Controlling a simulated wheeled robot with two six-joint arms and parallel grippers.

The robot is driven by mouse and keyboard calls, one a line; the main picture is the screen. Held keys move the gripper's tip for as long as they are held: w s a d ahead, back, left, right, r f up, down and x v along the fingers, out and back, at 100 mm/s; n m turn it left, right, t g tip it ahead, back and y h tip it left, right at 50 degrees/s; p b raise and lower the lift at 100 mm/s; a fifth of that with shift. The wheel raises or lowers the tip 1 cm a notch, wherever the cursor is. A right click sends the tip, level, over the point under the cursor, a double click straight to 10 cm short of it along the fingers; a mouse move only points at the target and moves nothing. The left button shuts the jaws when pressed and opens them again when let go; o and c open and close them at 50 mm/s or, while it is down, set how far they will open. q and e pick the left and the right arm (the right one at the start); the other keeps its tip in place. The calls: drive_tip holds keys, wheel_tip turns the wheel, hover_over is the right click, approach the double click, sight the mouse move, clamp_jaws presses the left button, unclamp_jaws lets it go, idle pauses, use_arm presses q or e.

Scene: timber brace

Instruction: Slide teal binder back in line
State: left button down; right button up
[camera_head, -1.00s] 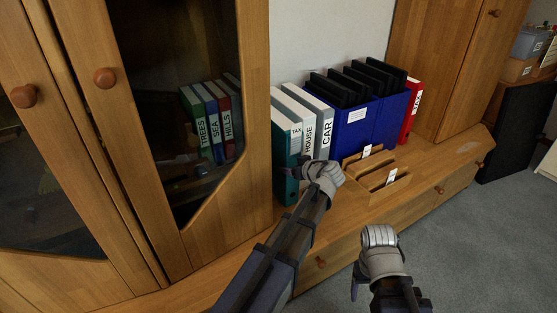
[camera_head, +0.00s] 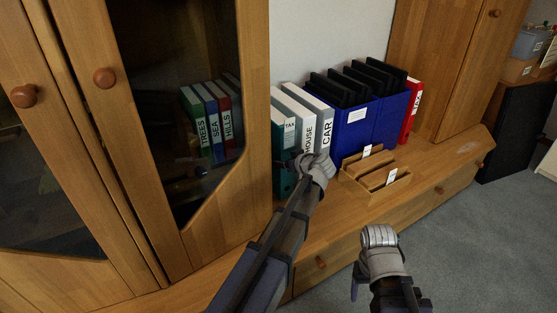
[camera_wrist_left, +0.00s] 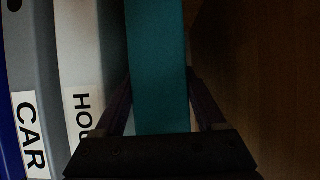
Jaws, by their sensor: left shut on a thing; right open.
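The teal binder (camera_head: 281,143), labelled TAX, stands upright at the left end of the row on the wooden ledge, beside the cabinet. In the left wrist view the teal binder (camera_wrist_left: 158,70) runs between the two fingers of my left gripper (camera_wrist_left: 160,115), which is shut on it. In the head view my left gripper (camera_head: 305,168) is in front of the row and hides part of the spines. The HOUSE binder (camera_head: 308,130) and CAR binder (camera_head: 326,128) stand to its right. My right gripper (camera_head: 379,240) is open and empty, out in front of the ledge.
Blue file boxes (camera_head: 357,128) with black folders and a red binder (camera_head: 411,110) continue the row. A wooden organizer (camera_head: 375,174) sits on the ledge, right of my left gripper. The cabinet's wooden edge (camera_head: 255,100) is close to the teal binder's left.

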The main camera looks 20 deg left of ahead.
use_arm(q)
drive_tip(key=shift+w+a, duration=0.45)
drive_tip(key=shift+a, duration=0.15)
drive_tip(key=shift+c, duration=0.6)
unclamp_jaws()
drive_tip(key=p+v, duration=0.3)
drive_tip(key=v, duration=0.5)
drive_tip(key=shift+p, duration=0.4)
drive_tip(key=shift+s, duration=0.1)
